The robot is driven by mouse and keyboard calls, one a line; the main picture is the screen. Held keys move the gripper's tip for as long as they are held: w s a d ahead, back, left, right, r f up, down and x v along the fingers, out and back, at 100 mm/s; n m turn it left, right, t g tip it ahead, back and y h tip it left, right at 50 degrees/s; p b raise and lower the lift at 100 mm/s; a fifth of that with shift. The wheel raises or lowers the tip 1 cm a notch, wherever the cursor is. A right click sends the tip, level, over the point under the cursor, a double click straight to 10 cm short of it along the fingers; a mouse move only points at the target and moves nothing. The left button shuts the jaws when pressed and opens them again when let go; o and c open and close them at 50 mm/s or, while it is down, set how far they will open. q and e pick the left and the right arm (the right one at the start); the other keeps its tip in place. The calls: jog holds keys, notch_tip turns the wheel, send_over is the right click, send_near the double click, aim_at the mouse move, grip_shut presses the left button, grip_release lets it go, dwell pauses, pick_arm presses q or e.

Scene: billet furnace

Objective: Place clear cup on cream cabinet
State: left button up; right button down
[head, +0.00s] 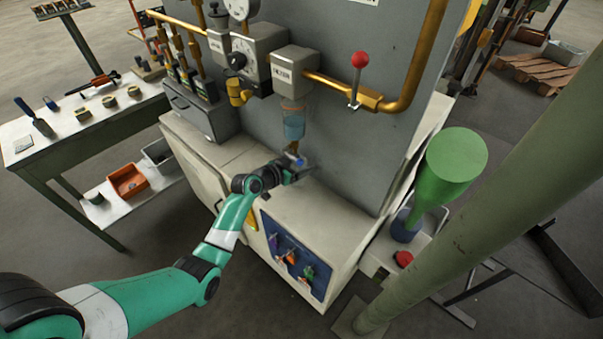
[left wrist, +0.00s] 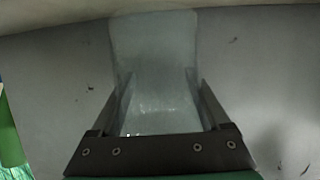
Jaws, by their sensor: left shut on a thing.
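My left gripper (head: 296,168) is just above the top of the cream cabinet (head: 328,215), close to the grey panel. In the left wrist view the two fingers of the left gripper (left wrist: 159,76) are shut on a clear cup (left wrist: 155,45), which sticks out beyond the fingertips. In the head view the cup is too small and hidden by the gripper to make out clearly, so I cannot tell whether it touches the cabinet top. My right gripper is not in view.
A filter with a blue-tinted bowl (head: 293,124) hangs from the pipework just above the gripper. A red-knobbed lever (head: 357,75) stands to its right. The cabinet top has bare room right of the gripper. A green funnel-shaped thing (head: 448,170) stands beyond the cabinet's right side.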

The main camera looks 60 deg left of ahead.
pick_arm(q)
notch_tip(320, 180, down, 4)
jog(key=shift+r+b, duration=0.15)
jog(key=shift+b, duration=1)
jog(key=shift+r, duration=0.1)
jog(key=o, duration=1.1)
jog(key=shift+c, duration=0.2)
jog(key=o, duration=0.3)
